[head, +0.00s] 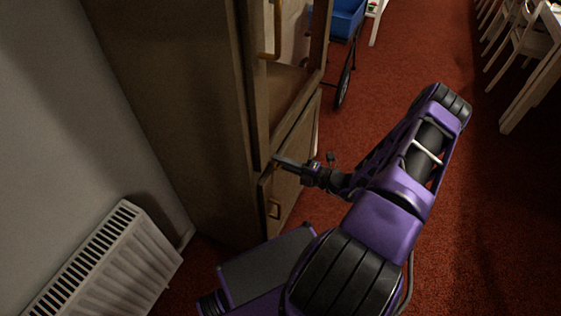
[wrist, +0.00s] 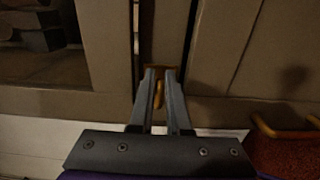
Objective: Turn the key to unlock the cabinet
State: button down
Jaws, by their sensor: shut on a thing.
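The wooden cabinet (head: 190,120) stands left of centre in the head view, and its front also fills much of the wrist view (wrist: 225,50). My gripper (head: 278,161) reaches to the cabinet's front edge, just above the lower door (head: 291,165). In the wrist view my gripper (wrist: 160,76) is shut on a small brass-coloured key (wrist: 159,92), which shows between the two fingers. The fingertips are close to the cabinet face. The lock itself and the far end of the key are hidden.
A brass handle (head: 273,209) sits on the lower door, below my gripper, and another handle (head: 276,32) is higher up. A radiator (head: 105,262) stands at the lower left. A blue cart (head: 345,20) is behind the cabinet.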

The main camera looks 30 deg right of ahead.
jog(key=c, duration=0.9)
grip_release()
jog(key=v, duration=1.7)
jog(key=shift+s+d, duration=0.2)
